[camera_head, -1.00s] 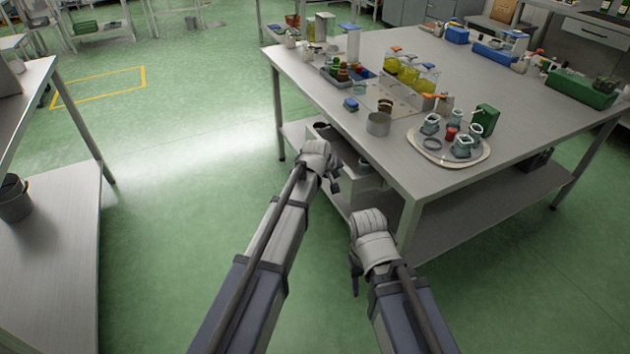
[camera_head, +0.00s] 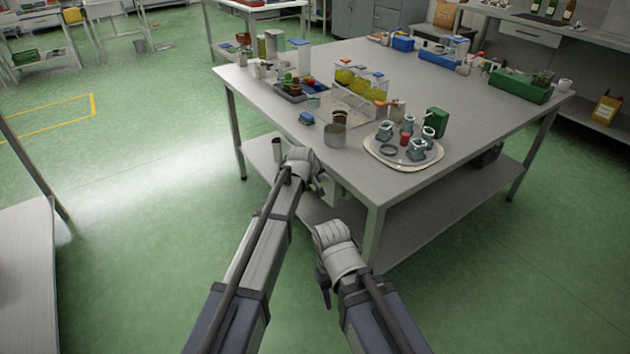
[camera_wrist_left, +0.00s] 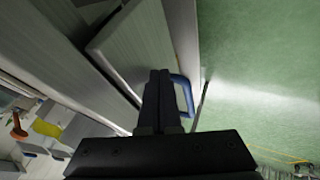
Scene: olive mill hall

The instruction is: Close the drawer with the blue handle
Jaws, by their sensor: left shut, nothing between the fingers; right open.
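The blue handle (camera_wrist_left: 184,94) shows in the left wrist view on the outer face of a grey drawer front (camera_wrist_left: 184,35), which is seen nearly edge-on. My left gripper (camera_wrist_left: 160,75) is shut and empty, with its fingers right beside the handle and covering part of it; I cannot tell whether they touch it. In the head view my left gripper (camera_head: 320,185) is below the near edge of the table, and the wrist hides most of the drawer. A pale grey panel (camera_head: 335,193) shows just right of it. My right gripper (camera_head: 325,285) is open and empty, lower and nearer me.
The steel table (camera_head: 270,110) has a lower shelf (camera_head: 420,215). Another bench (camera_head: 30,260) is at left. Green floor between is clear.

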